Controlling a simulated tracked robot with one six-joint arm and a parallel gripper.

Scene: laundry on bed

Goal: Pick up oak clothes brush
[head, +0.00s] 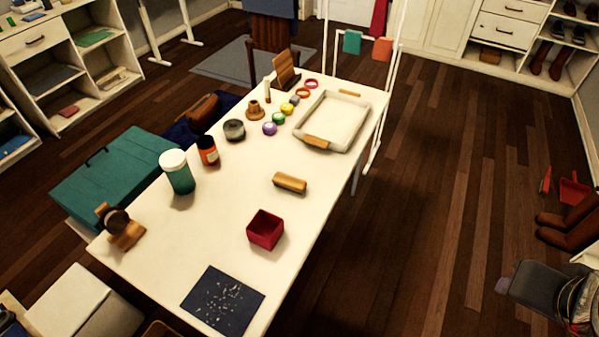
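A light-brown wooden block shaped like a brush (290,183), with a darker underside, lies on the white table (215,235) near its middle right. It looks like the oak clothes brush; bristles are too small to make out. A similar wooden piece (316,142) lies at the near edge of the white tray, and I cannot tell whether it is a handle or separate. My gripper is not in view.
A red open box (265,229) and a dark speckled mat (223,300) stand nearer. A green white-lidded jar (177,171) and orange bottle (207,150) stand left. The white tray (357,128) lies farther back. Table around the block is clear; wooden floor (430,200) is free rightward.

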